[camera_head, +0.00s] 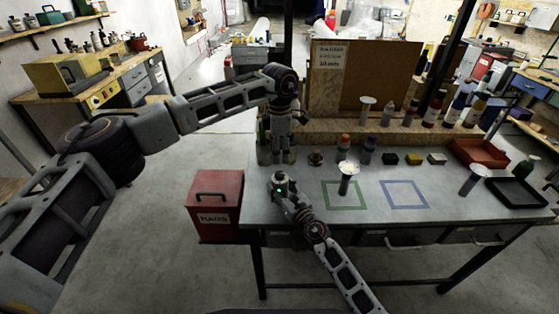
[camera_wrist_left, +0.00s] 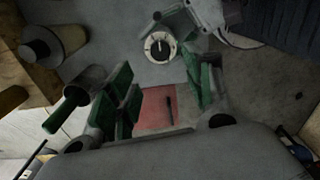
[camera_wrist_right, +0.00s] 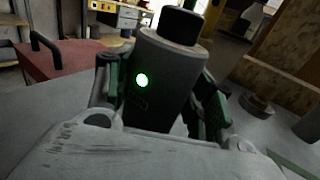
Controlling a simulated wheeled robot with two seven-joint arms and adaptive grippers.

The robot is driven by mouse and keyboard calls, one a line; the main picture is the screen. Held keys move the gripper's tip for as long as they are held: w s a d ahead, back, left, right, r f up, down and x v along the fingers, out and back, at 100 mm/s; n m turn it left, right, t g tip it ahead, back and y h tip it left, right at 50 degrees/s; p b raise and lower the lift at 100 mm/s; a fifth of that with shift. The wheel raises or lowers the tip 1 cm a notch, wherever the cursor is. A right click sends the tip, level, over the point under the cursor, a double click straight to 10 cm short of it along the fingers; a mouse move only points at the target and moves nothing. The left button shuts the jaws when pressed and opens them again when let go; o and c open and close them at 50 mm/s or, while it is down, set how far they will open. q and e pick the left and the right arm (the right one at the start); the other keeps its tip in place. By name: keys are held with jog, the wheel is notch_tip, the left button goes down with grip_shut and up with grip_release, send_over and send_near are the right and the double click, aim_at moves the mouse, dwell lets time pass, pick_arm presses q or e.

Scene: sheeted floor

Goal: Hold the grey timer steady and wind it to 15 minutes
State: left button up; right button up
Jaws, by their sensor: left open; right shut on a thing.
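The grey timer (camera_head: 281,178) stands on the bench near its left end, upright. In the right wrist view it is a grey cylinder (camera_wrist_right: 165,85) with a lit green lamp and a black top. My right gripper (camera_head: 282,190) is shut around its body, one finger on each side. In the left wrist view the timer's dial (camera_wrist_left: 160,47) shows a white marked ring around a dark knob; I cannot read its setting. My left gripper (camera_head: 278,160) points down above the timer. Its fingers (camera_wrist_left: 163,88) are open, apart and empty.
A red lettered box (camera_head: 215,205) stands left of the bench (camera_head: 440,215). Green (camera_head: 345,195) and blue (camera_head: 404,194) outlined squares lie right of the timer. A small brown round thing (camera_head: 316,158) and several bottles stand behind. A black tray (camera_head: 515,193) is at right.

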pick_arm(q)
jog(key=shift+r, duration=1.6)
pick_arm(e)
jog(key=o, duration=1.2)
jog(key=shift+s+d, duration=0.1)
jog(key=shift+s, duration=0.05)
jog(key=shift+v, duration=5.8)
